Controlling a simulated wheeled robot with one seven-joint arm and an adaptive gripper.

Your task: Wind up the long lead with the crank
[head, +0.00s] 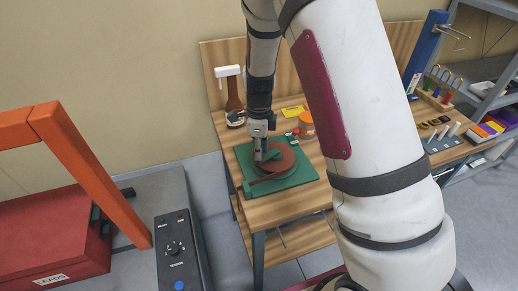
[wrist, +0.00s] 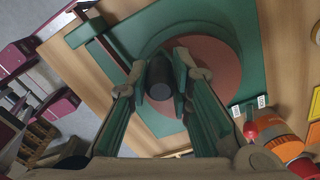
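The winder is a green base plate (head: 297,177) on the wooden bench with a flat brown-red disc (head: 284,158) on it. In the wrist view the disc (wrist: 215,70) lies under my fingers, and a dark upright knob (wrist: 160,76), seemingly the crank handle, stands between them. My gripper (head: 261,158) is over the winder, pointing down. In the wrist view its fingers (wrist: 160,82) close in on both sides of the knob and appear to touch it. A dark red strip (wrist: 112,52) runs from the disc past a green post; I cannot tell whether it is the lead.
An orange-and-white jar (head: 306,122) and a yellow card (head: 293,111) lie behind the winder. A white-headed mallet (head: 229,72) stands at the back left. A red box labelled LEADS (head: 50,255) is at the lower left.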

